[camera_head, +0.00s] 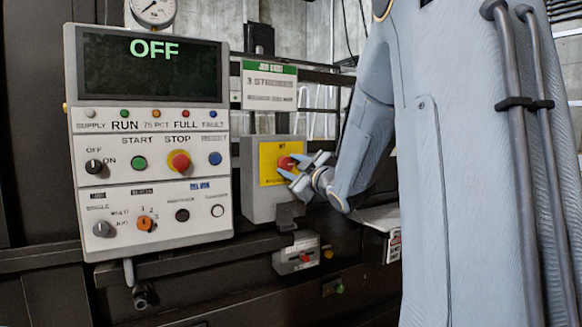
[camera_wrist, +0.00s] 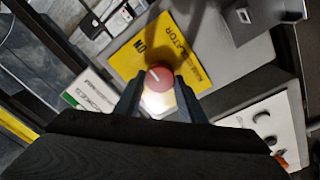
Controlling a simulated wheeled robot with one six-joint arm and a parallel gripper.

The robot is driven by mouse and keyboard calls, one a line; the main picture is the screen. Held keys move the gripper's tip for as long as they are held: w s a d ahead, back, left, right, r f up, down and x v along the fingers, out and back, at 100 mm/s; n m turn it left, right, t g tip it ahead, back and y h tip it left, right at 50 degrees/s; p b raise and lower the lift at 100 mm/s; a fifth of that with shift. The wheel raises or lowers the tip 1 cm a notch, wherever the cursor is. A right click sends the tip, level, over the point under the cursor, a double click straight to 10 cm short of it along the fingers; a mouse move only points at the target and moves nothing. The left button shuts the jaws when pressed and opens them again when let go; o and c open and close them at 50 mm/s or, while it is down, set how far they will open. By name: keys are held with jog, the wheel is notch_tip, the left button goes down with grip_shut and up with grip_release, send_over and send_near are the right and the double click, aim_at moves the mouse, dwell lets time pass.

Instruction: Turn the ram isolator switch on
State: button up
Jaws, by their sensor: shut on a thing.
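The ram isolator switch is a red round knob (camera_head: 287,163) on a yellow plate (camera_head: 268,178) on the front of a grey box (camera_head: 262,213). In the wrist view the knob (camera_wrist: 159,79) has a pale line on its face, and the plate (camera_wrist: 140,58) reads "ON" and "ISOLATOR". My gripper (camera_head: 292,168) is at the knob from the right; in the wrist view its two fingers (camera_wrist: 158,98) stand on either side of the knob and are shut on it. The control panel display (camera_head: 150,67) reads "OFF" in green.
The control panel (camera_head: 150,215) with several buttons and knobs stands left of the grey box. A green and white sign (camera_head: 269,87) is above the box. A small grey box with a red button (camera_head: 296,255) is below it. A gauge (camera_head: 153,10) sits above the panel.

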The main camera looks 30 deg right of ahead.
jog(key=shift+f, duration=0.1)
dwell(0.4)
jog(key=o, duration=1)
jog(key=shift+o, duration=0.2)
jog(key=s+b, duration=0.2)
jog(key=s, duration=0.5)
jog(key=shift+s+f, duration=0.25)
jog(key=shift+s, duration=0.15)
jog(key=shift+d, duration=0.1)
